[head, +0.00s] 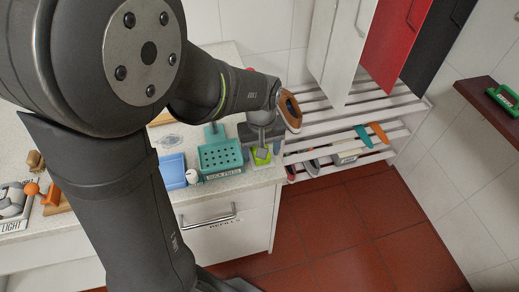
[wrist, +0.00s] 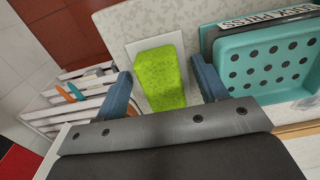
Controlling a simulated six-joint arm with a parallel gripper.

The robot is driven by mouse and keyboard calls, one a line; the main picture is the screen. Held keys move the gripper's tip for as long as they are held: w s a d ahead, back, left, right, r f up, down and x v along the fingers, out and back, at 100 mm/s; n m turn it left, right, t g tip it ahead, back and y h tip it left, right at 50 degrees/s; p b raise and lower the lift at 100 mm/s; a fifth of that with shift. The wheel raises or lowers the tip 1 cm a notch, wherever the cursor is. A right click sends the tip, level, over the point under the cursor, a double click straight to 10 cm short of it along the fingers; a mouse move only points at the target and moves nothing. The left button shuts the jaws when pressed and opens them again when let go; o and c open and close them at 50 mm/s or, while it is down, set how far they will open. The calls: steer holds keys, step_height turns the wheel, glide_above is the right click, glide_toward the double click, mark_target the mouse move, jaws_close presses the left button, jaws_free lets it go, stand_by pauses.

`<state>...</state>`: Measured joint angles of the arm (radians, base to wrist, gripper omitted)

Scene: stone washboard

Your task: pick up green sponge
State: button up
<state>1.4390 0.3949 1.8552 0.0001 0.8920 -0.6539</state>
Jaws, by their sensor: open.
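The bright green sponge (wrist: 158,75) lies on a pale square plate (wrist: 133,50) on the speckled counter, between the two blue fingers of my gripper (wrist: 164,84) in the wrist view. The fingers are open, one on each side, and gaps show between them and the sponge. The sponge's near end is hidden behind the gripper body. In the head view the sponge (head: 261,157) shows small near the counter's right end, under my gripper (head: 262,151), partly covered by it.
A teal perforated tray (head: 221,157) stands left of the sponge, with a blue tray (head: 172,171) beyond. A white slatted rack (head: 345,122) stands right of the counter. A green object (head: 503,97) sits on a dark red shelf (head: 486,92). The counter (wrist: 140,20) beside the plate is bare.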

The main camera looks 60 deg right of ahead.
steer(key=shift+f, duration=0.1)
steer(key=shift+c, duration=0.3)
steer(key=c, duration=1)
steer(key=r, duration=0.4)
steer(key=shift+s+r, duration=0.2)
steer(key=shift+r, duration=0.1)
steer(key=s+a+r, duration=0.1)
steer(key=s+r, duration=0.1)
steer(key=s, duration=0.1)
steer(key=s+a+r, duration=0.1)
steer(key=s+r, duration=0.1)
steer(key=s, duration=0.2)
steer(key=s+a+r, duration=0.2)
steer(key=s, duration=0.1)
steer(key=shift+s+a+r, duration=0.1)
steer(key=shift+s+r, duration=0.1)
steer(key=shift+s, duration=0.05)
steer(key=shift+o, duration=0.6)
steer(key=shift+c, duration=0.2)
